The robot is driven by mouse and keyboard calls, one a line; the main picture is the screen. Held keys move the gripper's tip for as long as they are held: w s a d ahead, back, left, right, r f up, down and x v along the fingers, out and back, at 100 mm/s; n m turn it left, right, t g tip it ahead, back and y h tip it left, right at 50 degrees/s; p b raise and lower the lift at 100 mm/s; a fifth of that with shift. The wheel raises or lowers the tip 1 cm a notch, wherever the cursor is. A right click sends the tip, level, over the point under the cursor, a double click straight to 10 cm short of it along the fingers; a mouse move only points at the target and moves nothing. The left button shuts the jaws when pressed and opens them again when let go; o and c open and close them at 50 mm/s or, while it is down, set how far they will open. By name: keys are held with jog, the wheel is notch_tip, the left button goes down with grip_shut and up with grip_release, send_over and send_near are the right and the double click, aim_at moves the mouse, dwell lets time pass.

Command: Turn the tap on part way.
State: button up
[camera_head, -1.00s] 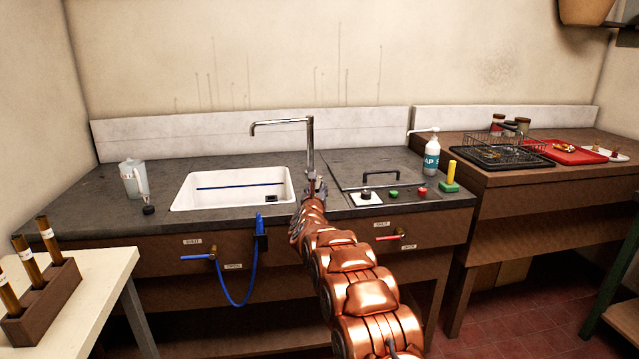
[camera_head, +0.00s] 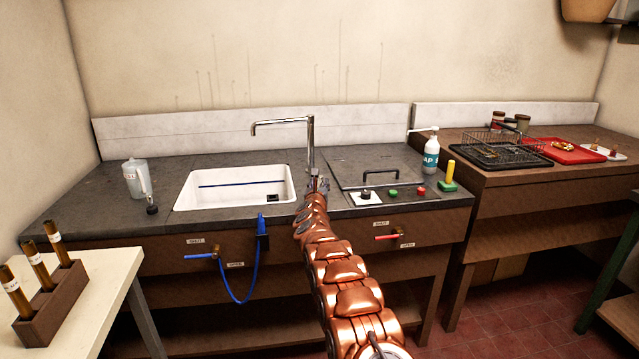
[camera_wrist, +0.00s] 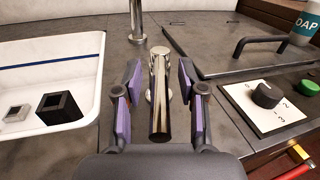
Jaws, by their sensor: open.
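The chrome tap (camera_head: 311,145) stands behind the right end of the white sink (camera_head: 184,195), its spout reaching left over the basin. In the wrist view, a chrome lever (camera_wrist: 159,110) points toward me in front of the tap's post (camera_wrist: 137,22). My gripper (camera_wrist: 158,85) is open, with one purple-padded finger on each side of the lever. I see gaps between the lever and both pads. In the head view my copper-coloured arm hides most of the lever and gripper. No water shows at the spout.
A dial on a white plate (camera_wrist: 267,103), green and red buttons and a lidded panel (camera_head: 370,170) lie to the right. A soap bottle (camera_head: 431,157) stands behind. A jug (camera_head: 135,178) is left of the sink. Blue and red valve handles (camera_head: 388,237) are on the front below.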

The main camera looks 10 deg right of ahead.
dwell(0.3)
grip_shut()
dwell(0.6)
